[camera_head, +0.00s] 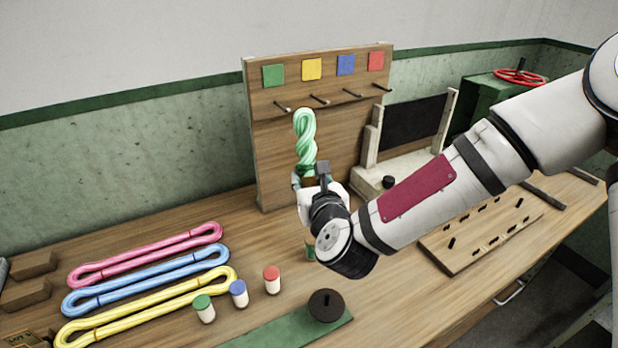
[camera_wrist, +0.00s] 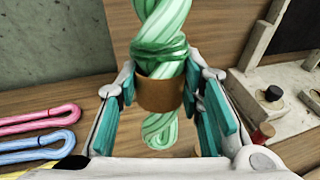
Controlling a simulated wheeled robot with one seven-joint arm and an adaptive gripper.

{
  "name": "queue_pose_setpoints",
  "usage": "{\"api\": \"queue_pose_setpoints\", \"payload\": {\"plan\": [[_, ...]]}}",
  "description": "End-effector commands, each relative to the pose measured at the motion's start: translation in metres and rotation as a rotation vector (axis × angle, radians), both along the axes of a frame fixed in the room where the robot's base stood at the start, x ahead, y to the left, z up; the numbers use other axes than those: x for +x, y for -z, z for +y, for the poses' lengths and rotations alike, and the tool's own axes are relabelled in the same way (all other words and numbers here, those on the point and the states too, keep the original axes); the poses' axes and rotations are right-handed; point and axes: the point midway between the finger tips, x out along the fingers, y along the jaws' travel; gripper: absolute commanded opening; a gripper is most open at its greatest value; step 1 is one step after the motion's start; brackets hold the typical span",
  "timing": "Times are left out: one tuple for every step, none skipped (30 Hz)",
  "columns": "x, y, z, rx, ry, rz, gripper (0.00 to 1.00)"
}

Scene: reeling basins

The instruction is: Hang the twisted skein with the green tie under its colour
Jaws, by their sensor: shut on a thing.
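A twisted green skein (camera_head: 306,142) is held upright in front of the peg board (camera_head: 280,176). In the wrist view the skein (camera_wrist: 162,42) has a brown band (camera_wrist: 160,94) around it between the teal finger pads. My gripper (camera_wrist: 160,105) is shut on the skein at this band; the lower loop hangs below. In the head view my gripper (camera_head: 312,184) partly hides the skein's lower part. The board carries green (camera_head: 273,75), yellow (camera_head: 312,69), blue (camera_head: 346,64) and red (camera_head: 376,61) squares, each above a peg. The peg under green (camera_head: 283,106) is bare, and the skein's top is just below and right of it.
Pink (camera_head: 150,254), blue (camera_head: 150,279) and yellow (camera_head: 150,306) skeins lie on the table at left. Three capped jars, including a red-capped one (camera_head: 272,281), and a dark round weight (camera_head: 326,306) stand in front. A pegged wooden board (camera_head: 480,236) lies right, beneath my arm.

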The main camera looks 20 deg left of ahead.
Motion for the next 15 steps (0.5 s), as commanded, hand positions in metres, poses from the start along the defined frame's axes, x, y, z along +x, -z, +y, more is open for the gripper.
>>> {"api": "queue_pose_setpoints", "payload": {"plan": [[0.001, 0.000, 0.001, 0.001, 0.000, -0.001, 0.01], [0.002, 0.001, 0.002, 0.001, -0.001, -0.001, 0.01], [0.003, 0.001, 0.003, -0.001, -0.001, 0.000, 0.01], [0.004, 0.001, 0.004, 0.000, -0.002, 0.000, 0.01], [0.005, 0.001, 0.005, 0.000, -0.002, 0.000, 0.01], [0.006, 0.001, 0.007, -0.001, -0.001, 0.000, 0.01], [0.007, 0.001, 0.008, 0.000, -0.001, 0.000, 0.01], [0.009, 0.001, 0.009, 0.001, 0.000, -0.001, 0.01], [0.010, 0.001, 0.010, 0.001, 0.000, -0.001, 0.01], [0.011, 0.001, 0.011, 0.001, 0.000, -0.001, 0.01], [0.011, 0.001, 0.012, 0.001, -0.001, -0.001, 0.01], [0.012, 0.002, 0.013, 0.001, -0.001, -0.001, 0.01], [0.013, 0.001, 0.014, 0.000, -0.002, -0.001, 0.01], [0.014, 0.002, 0.016, 0.000, -0.002, -0.001, 0.01], [0.015, 0.002, 0.017, 0.000, -0.002, -0.001, 0.01]]}}
